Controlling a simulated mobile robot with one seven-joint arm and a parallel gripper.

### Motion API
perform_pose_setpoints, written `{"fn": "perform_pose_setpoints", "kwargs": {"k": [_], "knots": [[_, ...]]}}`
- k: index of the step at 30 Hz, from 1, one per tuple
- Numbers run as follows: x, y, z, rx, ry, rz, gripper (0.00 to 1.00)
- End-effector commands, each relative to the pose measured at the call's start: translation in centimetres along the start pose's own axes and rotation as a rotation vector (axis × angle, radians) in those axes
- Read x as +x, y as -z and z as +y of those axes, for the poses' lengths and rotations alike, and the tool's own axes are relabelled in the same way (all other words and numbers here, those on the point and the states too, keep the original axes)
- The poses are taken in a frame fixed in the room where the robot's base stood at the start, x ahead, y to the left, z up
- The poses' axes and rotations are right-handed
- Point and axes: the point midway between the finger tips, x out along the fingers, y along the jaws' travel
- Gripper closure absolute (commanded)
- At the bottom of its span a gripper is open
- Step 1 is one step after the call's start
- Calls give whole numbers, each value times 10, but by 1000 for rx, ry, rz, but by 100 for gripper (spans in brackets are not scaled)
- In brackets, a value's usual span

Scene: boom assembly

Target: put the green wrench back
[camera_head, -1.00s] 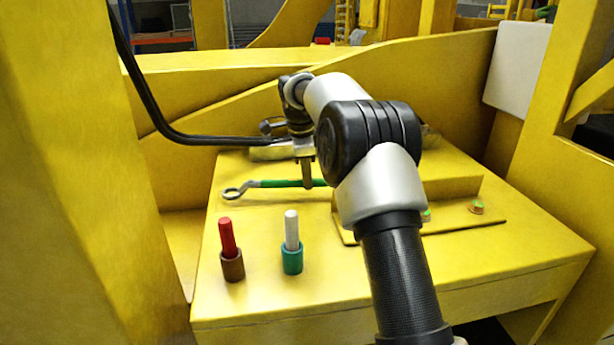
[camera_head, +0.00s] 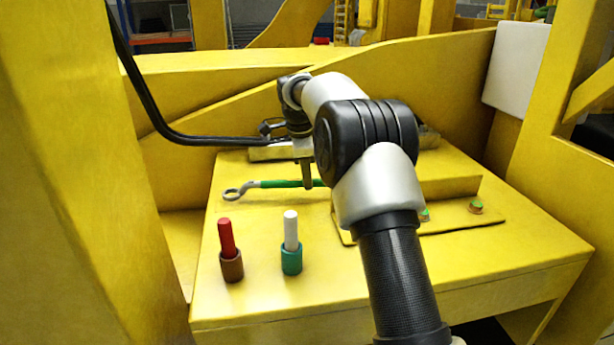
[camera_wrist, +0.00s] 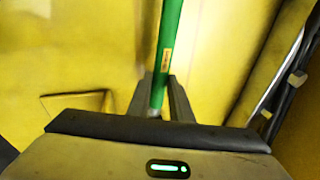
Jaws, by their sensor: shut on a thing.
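The green wrench (camera_head: 277,184) has a green handle and a grey ring end that points left in the head view. My gripper (camera_head: 307,183) points down over the yellow table and is shut on the wrench's handle. The wrist view shows the green handle (camera_wrist: 167,50) running between my two fingers (camera_wrist: 160,98). The wrench's right end is hidden behind my arm in the head view. I cannot tell whether the wrench touches the table or is slightly above it.
A red peg in a brown holder (camera_head: 231,264) and a white peg in a teal holder (camera_head: 291,260) stand at the front left of the table (camera_head: 330,300). A yellow raised bracket (camera_head: 450,187) with bolts is at right. A black hose (camera_head: 150,110) hangs at left.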

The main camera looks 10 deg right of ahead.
Motion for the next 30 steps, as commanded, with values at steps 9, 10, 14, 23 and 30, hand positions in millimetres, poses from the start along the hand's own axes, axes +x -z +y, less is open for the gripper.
{"fn": "perform_pose_setpoints", "kwargs": {"k": [9, 10, 14, 23, 30], "knots": [[4, 0, 0, 0, 5, 0, 100], [5, 0, 0, 0, 5, 0, 100], [7, -1, 1, 0, 5, 1, 100], [9, -1, 2, 0, 3, 0, 59], [11, -2, 3, -1, -3, 0, 59]]}}
